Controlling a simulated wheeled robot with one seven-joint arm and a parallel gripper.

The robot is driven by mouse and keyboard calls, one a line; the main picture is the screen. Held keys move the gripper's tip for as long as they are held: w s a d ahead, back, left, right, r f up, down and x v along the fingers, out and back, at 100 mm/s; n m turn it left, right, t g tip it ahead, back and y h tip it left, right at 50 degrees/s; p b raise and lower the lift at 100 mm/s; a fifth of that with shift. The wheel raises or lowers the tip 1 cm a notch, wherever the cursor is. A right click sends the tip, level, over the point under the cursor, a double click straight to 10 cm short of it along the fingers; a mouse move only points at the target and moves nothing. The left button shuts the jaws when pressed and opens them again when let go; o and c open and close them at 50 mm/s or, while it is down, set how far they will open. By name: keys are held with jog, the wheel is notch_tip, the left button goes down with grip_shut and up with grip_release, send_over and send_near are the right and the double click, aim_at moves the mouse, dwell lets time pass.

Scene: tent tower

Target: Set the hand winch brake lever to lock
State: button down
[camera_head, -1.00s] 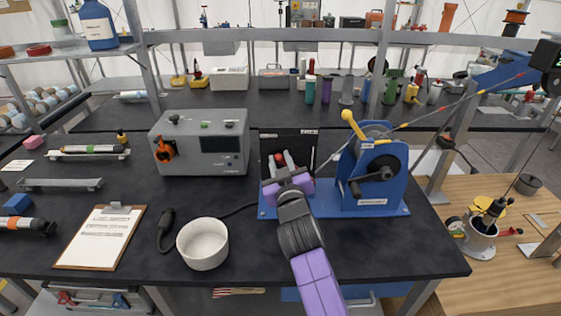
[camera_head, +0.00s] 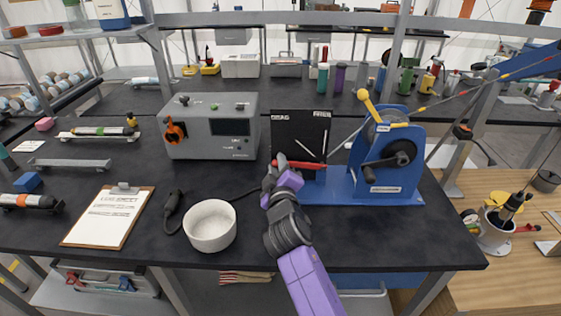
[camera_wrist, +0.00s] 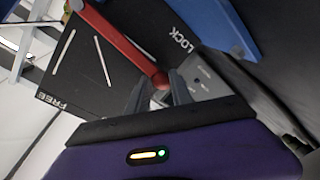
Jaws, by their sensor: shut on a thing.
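The hand winch (camera_head: 385,165) is blue, with a black crank, on a blue base plate on the dark bench. A black panel (camera_head: 300,132) stands left of it, with white marks and a label at each top corner. The red brake lever (camera_head: 305,165) lies nearly level across the panel's lower part. In the wrist view the lever (camera_wrist: 122,42) runs from the top left to a round red end between my fingers. My gripper (camera_head: 275,170) is shut on the lever's end.
A grey instrument box (camera_head: 210,125) stands left of the panel. A white bowl (camera_head: 210,226) and a black handset (camera_head: 172,212) with a cable sit near my arm. A yellow-knobbed lever (camera_head: 369,105) rises from the winch top. The bench front right is clear.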

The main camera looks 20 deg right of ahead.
jog(key=shift+a+f+n, duration=0.15)
jog(key=shift+f+n, duration=0.55)
jog(key=shift+f, duration=0.4)
jog(key=shift+s+f, duration=0.1)
jog(key=shift+f, duration=0.1)
jog(key=c, duration=1.2)
grip_release()
jog(key=shift+c, duration=0.2)
jog(key=shift+r, duration=0.3)
jog(key=v, duration=0.7)
jog(key=shift+s+b, duration=0.3)
jog(key=shift+b, duration=0.05)
